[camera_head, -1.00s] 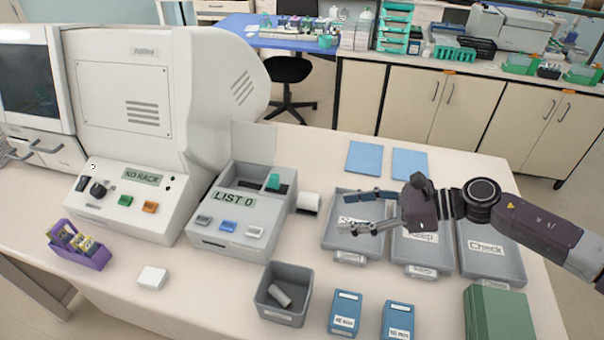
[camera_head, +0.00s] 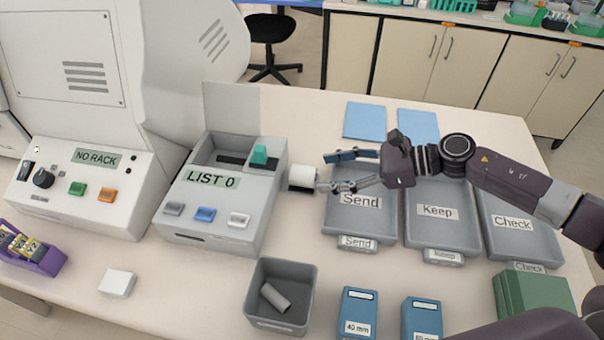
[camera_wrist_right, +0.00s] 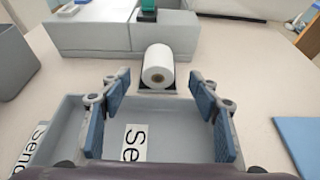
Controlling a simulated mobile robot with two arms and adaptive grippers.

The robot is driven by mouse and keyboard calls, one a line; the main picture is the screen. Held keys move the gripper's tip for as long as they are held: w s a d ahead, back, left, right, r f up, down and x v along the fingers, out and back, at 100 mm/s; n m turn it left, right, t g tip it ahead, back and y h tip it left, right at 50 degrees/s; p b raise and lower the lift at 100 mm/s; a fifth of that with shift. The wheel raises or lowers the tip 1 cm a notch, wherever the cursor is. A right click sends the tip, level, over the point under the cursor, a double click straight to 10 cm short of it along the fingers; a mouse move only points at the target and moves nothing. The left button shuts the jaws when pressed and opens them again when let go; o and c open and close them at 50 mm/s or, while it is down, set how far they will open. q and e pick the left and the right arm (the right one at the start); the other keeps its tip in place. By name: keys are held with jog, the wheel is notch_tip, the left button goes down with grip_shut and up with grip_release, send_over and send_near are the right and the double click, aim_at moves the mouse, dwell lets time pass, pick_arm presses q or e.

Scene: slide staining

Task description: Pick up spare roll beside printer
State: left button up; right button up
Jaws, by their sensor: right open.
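The spare roll (camera_head: 303,176) is a white paper roll at the right side of the grey printer (camera_head: 228,170) marked LIST 0. In the right wrist view the roll (camera_wrist_right: 158,65) lies on its side, its core end facing me, beyond the fingertips. My right gripper (camera_head: 322,172) is open and empty above the Send tray, its fingers pointing at the roll with a small gap. In the wrist view its blue-padded fingers (camera_wrist_right: 158,85) stand on either side of the line to the roll. The roll's underside is hidden. My left gripper is not in view.
The grey Send tray (camera_head: 330,222), Keep tray (camera_head: 411,235) and Check tray (camera_head: 490,235) stand right of the printer. A grey bin (camera_head: 300,290) with a small cylinder stands in front. Blue boxes (camera_head: 357,308) and a green block (camera_head: 535,300) are near the front edge.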

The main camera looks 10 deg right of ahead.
aim_at(306, 175)
jog(key=shift+w+a+p, duration=0.15)
jog(key=shift+a+p, duration=0.3)
jog(key=shift+a, duration=0.4)
jog(key=p+x, duration=0.2)
jog(key=x, duration=0.2)
jog(key=shift+w+a+p, duration=0.1)
jog(key=shift+w+p, duration=0.05)
jog(key=shift+p, duration=0.15)
jog(key=shift+w+a+f, duration=0.1)
jog(key=shift+a+f, duration=0.1)
jog(key=shift+f, duration=0.15)
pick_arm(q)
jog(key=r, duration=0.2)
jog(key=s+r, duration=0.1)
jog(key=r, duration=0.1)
pick_arm(e)
jog(key=c, duration=1.3)
